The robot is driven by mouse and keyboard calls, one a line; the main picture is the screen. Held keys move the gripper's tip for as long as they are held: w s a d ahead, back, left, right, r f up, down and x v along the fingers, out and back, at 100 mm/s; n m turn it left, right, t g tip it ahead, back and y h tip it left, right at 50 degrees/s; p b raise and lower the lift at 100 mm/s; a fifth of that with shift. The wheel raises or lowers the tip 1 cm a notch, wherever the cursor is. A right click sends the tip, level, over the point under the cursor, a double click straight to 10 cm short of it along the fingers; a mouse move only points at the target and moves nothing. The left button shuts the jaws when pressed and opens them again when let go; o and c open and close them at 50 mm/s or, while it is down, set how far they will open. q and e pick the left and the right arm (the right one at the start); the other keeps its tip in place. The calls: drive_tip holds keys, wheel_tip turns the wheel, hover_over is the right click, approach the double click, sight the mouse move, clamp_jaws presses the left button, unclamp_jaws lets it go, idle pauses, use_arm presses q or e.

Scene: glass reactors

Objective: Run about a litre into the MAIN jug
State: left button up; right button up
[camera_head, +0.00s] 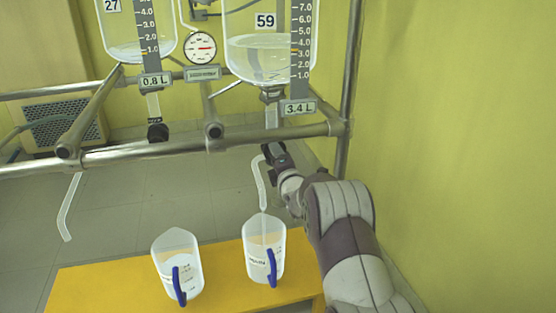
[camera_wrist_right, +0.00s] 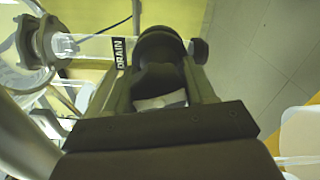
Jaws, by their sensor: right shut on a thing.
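The right glass reactor (camera_head: 262,57), numbered 59 with a 3.4 L tag, holds clear liquid in its lower part. My right gripper (camera_head: 273,153) is at the drain valve below it and is shut on the valve handle. In the right wrist view the gripper (camera_wrist_right: 160,95) covers most of the valve (camera_wrist_right: 160,47), beside a DRAIN label. The bent outlet tube (camera_head: 261,184) ends just above the right jug (camera_head: 258,236); I cannot tell whether liquid runs. A left jug (camera_head: 164,252) stands beside it. Both have blue handles; their lettering is too small to read. My left gripper is out of view.
The left reactor (camera_head: 125,50), numbered 27 with a 0.8 L tag, has its own outlet tube (camera_head: 70,207) away from the jugs.

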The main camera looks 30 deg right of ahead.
drive_tip(key=shift+f, duration=0.1)
idle(0.4)
drive_tip(key=o, duration=1)
drive_tip(key=shift+s, duration=0.1)
drive_tip(key=p+v, duration=0.5)
drive_tip(key=v, duration=0.7)
drive_tip(key=shift+s, duration=0.3)
